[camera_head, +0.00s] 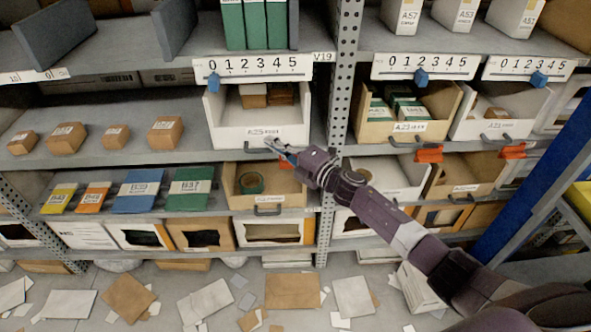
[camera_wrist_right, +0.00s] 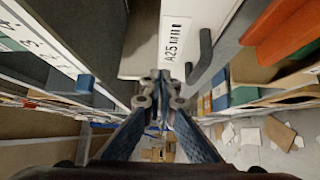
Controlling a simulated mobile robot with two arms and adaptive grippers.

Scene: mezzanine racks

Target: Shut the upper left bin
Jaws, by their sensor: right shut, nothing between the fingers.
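The upper left bin (camera_head: 228,136) is white, with an A25 label on its front, and stands pulled out over the shelf edge. Small brown boxes (camera_head: 254,97) show inside it. Its dark handle is low on the front; in the wrist view the handle (camera_wrist_right: 204,55) is right of the fingertips. My right gripper (camera_head: 272,146) is shut and empty, its tips close to the lower front of this bin. The wrist view shows the shut fingers (camera_wrist_right: 163,76) beside the bin's front panel (camera_wrist_right: 196,14); whether they touch it I cannot tell. My left gripper is not in view.
A lower bin (camera_head: 240,198) stands open below my right gripper. A perforated post (camera_head: 343,70) separates it from the right-hand bins (camera_head: 408,132). Small boxes (camera_head: 66,137) and colored packs (camera_head: 139,190) line the left shelves. Boxes and papers litter the floor.

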